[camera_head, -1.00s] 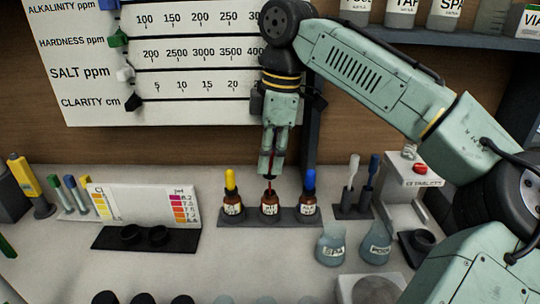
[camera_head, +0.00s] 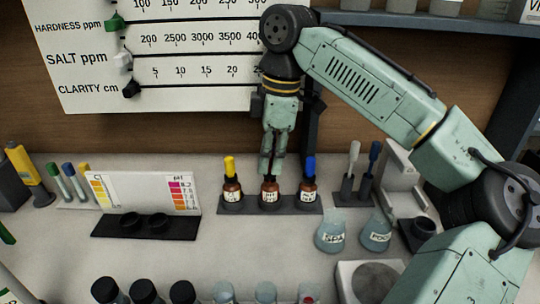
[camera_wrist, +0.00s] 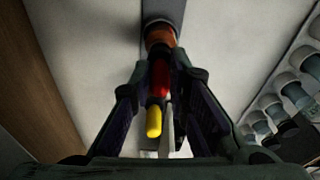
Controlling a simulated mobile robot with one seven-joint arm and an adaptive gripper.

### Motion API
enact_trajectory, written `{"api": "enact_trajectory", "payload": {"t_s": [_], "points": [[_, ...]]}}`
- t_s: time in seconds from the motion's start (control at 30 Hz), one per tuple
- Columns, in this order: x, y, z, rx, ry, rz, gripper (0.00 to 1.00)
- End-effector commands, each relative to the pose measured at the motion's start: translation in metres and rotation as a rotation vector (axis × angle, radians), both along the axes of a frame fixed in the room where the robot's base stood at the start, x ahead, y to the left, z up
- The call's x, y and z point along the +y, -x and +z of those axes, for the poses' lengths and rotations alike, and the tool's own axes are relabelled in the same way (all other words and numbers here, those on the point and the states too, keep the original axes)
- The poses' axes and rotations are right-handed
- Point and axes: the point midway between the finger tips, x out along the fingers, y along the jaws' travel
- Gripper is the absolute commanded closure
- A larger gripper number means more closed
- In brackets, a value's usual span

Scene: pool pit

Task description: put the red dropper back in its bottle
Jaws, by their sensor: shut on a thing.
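My gripper (camera_head: 269,172) is upright directly above the middle brown bottle (camera_head: 269,192), its fingertips close to the bottle's mouth. In the wrist view my gripper (camera_wrist: 158,92) is shut on the red dropper (camera_wrist: 160,76), which lines up with the orange-brown bottle (camera_wrist: 160,36) beyond it. In the head view the fingers mostly hide the dropper. The glass tip is not visible, and I cannot tell whether the dropper is fully seated.
Beside the middle bottle stand a bottle with a yellow dropper (camera_head: 230,180) and one with a blue dropper (camera_head: 308,180), all on a dark rack (camera_head: 250,209). Two flasks (camera_head: 331,236) stand at front right. A colour chart (camera_head: 140,193) stands at left.

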Motion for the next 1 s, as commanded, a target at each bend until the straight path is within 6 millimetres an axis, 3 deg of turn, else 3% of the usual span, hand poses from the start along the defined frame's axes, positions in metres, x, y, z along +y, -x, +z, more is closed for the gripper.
{"api": "enact_trajectory", "payload": {"t_s": [1.0], "points": [[0.0001, 0.0, -0.0091, 0.001, 0.0, 0.001, 0.9]]}}
